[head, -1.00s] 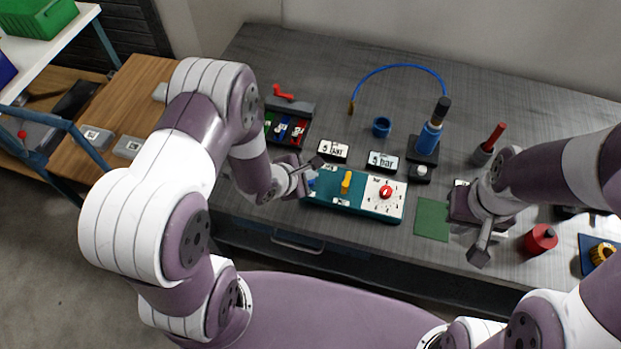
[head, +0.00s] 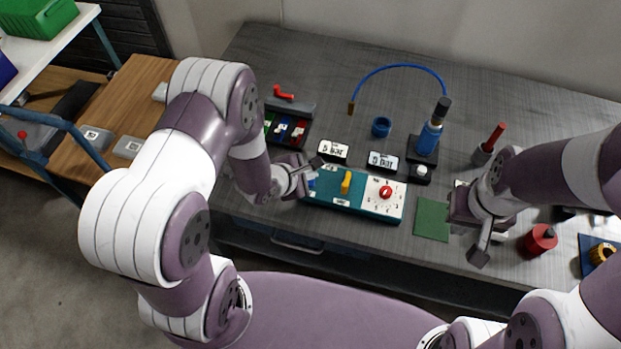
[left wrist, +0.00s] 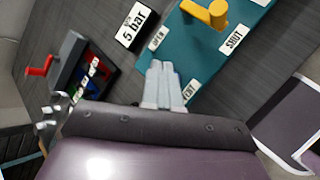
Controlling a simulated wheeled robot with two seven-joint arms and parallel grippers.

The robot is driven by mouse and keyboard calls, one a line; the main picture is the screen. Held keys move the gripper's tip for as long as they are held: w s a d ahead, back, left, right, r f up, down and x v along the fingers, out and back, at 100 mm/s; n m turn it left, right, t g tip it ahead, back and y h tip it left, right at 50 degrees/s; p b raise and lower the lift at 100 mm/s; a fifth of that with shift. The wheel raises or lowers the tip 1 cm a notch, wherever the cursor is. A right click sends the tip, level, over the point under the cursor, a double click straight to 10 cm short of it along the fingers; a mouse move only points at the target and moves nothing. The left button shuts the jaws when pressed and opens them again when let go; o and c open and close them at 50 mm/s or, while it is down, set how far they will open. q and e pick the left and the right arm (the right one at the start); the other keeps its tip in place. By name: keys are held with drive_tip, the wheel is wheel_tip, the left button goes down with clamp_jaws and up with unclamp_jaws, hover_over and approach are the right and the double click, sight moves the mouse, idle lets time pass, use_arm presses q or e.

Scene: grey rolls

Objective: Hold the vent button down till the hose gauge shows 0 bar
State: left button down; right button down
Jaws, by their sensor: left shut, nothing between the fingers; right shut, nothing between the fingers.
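The teal panel (head: 355,207) lies on the grey bench. It carries a yellow lever (head: 347,180) and a red dial (head: 386,192). The OPEN, SHUT and partly covered VENT label (left wrist: 190,90) show in the left wrist view. My left gripper (head: 316,164) is shut and empty, its tips over the panel's left end beside that label. My right gripper (head: 479,256) is shut and empty near the front edge.
A blue hose (head: 400,66) arches behind the gauges. A blue pump-like cylinder (head: 430,135), a blue cup (head: 382,127) and a tray of coloured pieces (head: 287,128) stand around. A green mat (head: 432,219) and a red pot (head: 540,240) lie to the right.

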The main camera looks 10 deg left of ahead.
idle(0.4)
use_arm(q)
drive_tip(key=shift+f, duration=0.45)
drive_tip(key=shift+f+b, duration=0.45)
drive_tip(key=shift+f, duration=0.05)
idle(0.5)
idle(2.8)
drive_tip(key=shift+r+p, duration=0.95)
drive_tip(key=shift+p, duration=0.1)
drive_tip(key=shift+r, duration=0.1)
wheel_tip(320, 180, up, 5)
drive_tip(key=p, duration=0.5)
